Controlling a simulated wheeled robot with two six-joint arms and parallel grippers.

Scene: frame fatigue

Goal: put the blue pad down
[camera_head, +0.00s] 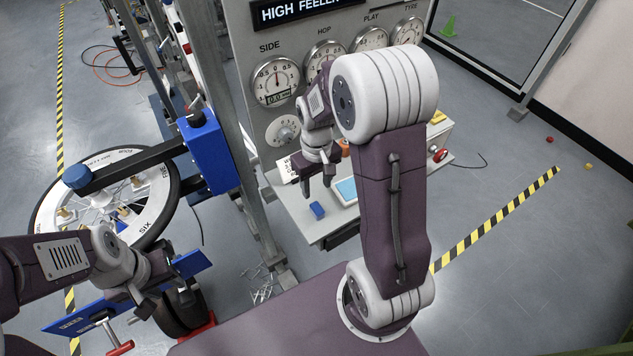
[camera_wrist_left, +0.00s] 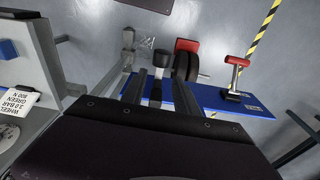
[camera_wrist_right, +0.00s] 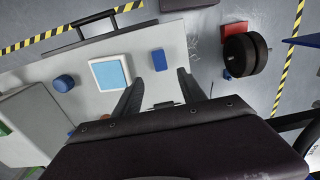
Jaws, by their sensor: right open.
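A small blue pad (camera_head: 317,210) lies on the pale grey shelf (camera_head: 322,236) below the gauge panel, near its front edge. In the right wrist view the pad (camera_wrist_right: 159,59) shows between and just beyond the fingertips, with a gap on each side. My right gripper (camera_head: 319,187) is open and empty, pointing down above the pad. My left gripper (camera_head: 184,297) is at the lower left over a blue plate. In the left wrist view its fingers (camera_wrist_left: 160,90) are apart, with a dark capped post between them; I cannot tell whether they touch it.
A light blue square in a white frame (camera_wrist_right: 110,73) and a round blue piece (camera_wrist_right: 64,83) sit on the shelf beside the pad. A large wheel (camera_head: 105,195) and a blue-boxed post (camera_head: 208,152) stand at left. A black roller (camera_wrist_right: 245,54) is below the shelf.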

